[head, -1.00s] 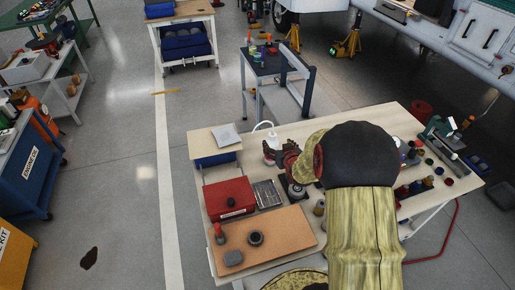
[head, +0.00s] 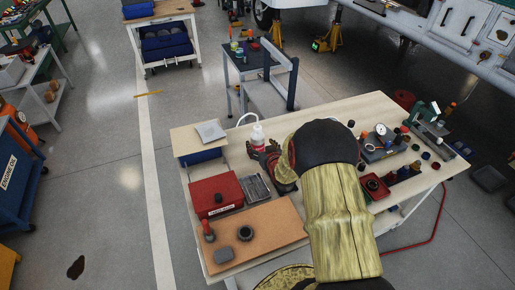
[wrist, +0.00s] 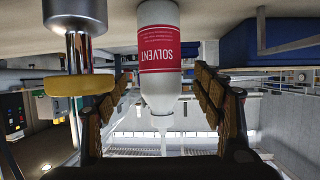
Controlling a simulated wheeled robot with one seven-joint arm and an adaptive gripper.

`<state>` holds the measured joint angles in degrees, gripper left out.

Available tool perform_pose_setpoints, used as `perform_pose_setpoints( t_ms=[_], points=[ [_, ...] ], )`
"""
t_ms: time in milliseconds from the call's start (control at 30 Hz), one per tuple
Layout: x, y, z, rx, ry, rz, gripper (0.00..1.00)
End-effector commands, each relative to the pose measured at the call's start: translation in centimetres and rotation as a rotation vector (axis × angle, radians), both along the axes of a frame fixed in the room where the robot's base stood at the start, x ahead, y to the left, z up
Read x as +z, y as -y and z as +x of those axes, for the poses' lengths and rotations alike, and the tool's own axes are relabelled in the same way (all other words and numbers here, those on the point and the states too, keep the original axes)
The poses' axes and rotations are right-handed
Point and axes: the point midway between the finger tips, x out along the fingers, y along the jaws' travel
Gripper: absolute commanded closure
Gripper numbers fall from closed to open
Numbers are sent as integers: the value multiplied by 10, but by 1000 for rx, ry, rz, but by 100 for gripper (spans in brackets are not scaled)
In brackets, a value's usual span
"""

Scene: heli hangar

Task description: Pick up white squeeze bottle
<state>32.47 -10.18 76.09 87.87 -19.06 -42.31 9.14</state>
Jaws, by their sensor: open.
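The white squeeze bottle (head: 257,137) stands upright at the back of the workbench, with a red label. In the wrist view, which is upside down, the bottle (wrist: 160,85) reads SOLVENT and its nozzle points down the picture. My gripper (wrist: 166,82) is open, with one finger on each side of the bottle in the picture. A gap shows on both sides; I cannot tell how deep the bottle sits between the fingers. In the head view my gripper (head: 266,156) is just in front of the bottle and hides its lower part.
A red toolbox (head: 214,195) and a brown board (head: 270,240) lie at the bench's left. A red tray (head: 374,186) and small parts occupy the right.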

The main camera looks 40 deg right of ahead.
Motion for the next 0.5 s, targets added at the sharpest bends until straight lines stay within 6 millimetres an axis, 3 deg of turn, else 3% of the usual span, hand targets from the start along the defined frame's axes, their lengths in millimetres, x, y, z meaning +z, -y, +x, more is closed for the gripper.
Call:
perform_pose_setpoints(
  t_ms=[200, 500],
  points=[
    [-16, 9, 30, 2, 0, 0, 33],
    [-18, 13, 40, 1, -1, 1, 33]
  ],
)
